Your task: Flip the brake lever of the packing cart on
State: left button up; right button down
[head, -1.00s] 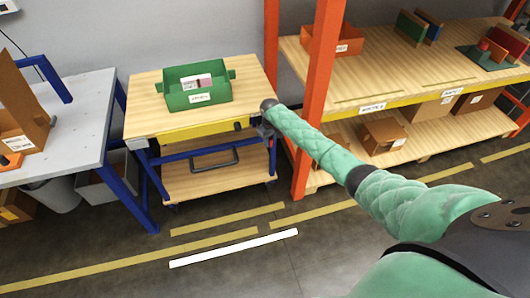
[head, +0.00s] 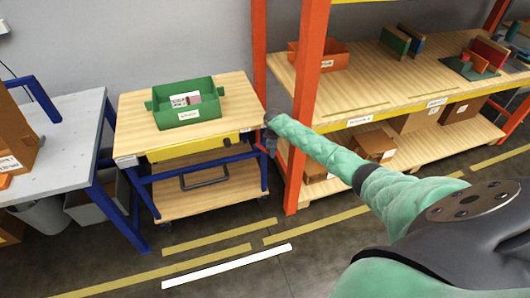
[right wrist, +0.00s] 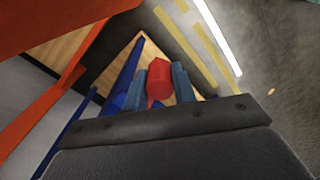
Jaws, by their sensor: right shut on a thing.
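The packing cart (head: 135,115) has a wooden top, a blue frame and a lower wooden shelf. It stands between the grey table and the orange rack. My right gripper (head: 269,148) is at the cart's right front corner, small and partly hidden by its own wrist. In the right wrist view a red lever end (right wrist: 159,77), seemingly the brake lever, sits between the fingers of my right gripper (right wrist: 160,90), which is shut on it. The lever itself cannot be made out in the head view. My left gripper is not in view.
A green bin (head: 186,115) with a small box in it stands on the cart. The orange rack post (head: 307,110) rises close to the right of my gripper. A grey table (head: 70,150) stands at the left. Floor with yellow lines (head: 220,235) is clear in front.

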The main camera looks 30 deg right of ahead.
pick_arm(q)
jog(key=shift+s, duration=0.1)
pick_arm(e)
jog(key=shift+d+r, duration=0.1)
dwell(0.3)
jog(key=c, duration=1.1)
grip_release()
jog(key=shift+r, duration=0.35)
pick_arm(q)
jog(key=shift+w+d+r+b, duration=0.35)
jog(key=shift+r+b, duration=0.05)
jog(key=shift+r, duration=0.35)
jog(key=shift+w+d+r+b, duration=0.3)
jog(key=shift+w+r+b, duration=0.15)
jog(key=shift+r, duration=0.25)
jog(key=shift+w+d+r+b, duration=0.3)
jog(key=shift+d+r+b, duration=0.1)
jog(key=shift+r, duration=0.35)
pick_arm(e)
jog(key=shift+r, duration=3.5)
